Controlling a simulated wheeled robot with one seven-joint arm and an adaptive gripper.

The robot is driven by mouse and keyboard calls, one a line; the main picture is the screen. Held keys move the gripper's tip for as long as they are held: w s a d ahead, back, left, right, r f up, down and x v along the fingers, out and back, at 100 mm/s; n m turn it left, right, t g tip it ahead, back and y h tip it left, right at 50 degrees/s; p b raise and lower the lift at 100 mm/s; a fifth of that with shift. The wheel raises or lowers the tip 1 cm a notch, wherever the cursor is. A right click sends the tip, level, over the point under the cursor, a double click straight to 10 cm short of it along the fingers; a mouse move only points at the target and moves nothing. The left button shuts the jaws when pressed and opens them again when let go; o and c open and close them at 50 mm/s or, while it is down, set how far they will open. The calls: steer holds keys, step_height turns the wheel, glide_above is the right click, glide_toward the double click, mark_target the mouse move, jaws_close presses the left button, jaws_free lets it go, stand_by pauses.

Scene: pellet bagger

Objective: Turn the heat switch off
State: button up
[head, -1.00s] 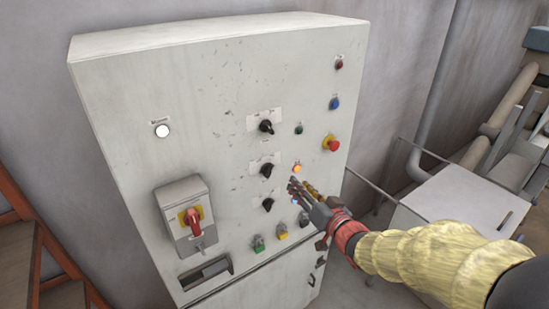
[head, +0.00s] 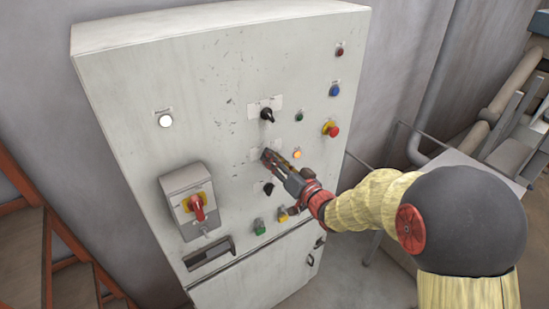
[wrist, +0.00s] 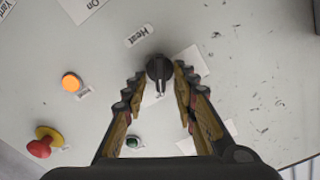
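The heat switch (wrist: 158,68) is a black rotary knob beside a "Heat" label (wrist: 138,36). In the wrist view its narrow handle points down the picture, toward my palm. In the head view my gripper (head: 268,157) covers it, at the middle of the column of black knobs on the grey cabinet (head: 130,85). In the wrist view my gripper (wrist: 159,75) is open, with one finger on each side of the knob. Small gaps show between the fingertips and the knob. I cannot tell how deep the fingertips reach around it.
Another black knob (head: 267,115) sits above, and one (head: 268,189) below. An orange lamp (head: 296,154) and a red emergency button (head: 331,129) are to the right. A red-handled isolator box (head: 190,205) sticks out at left.

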steer(key=c, duration=0.3)
steer(key=c, duration=0.4)
jaws_close()
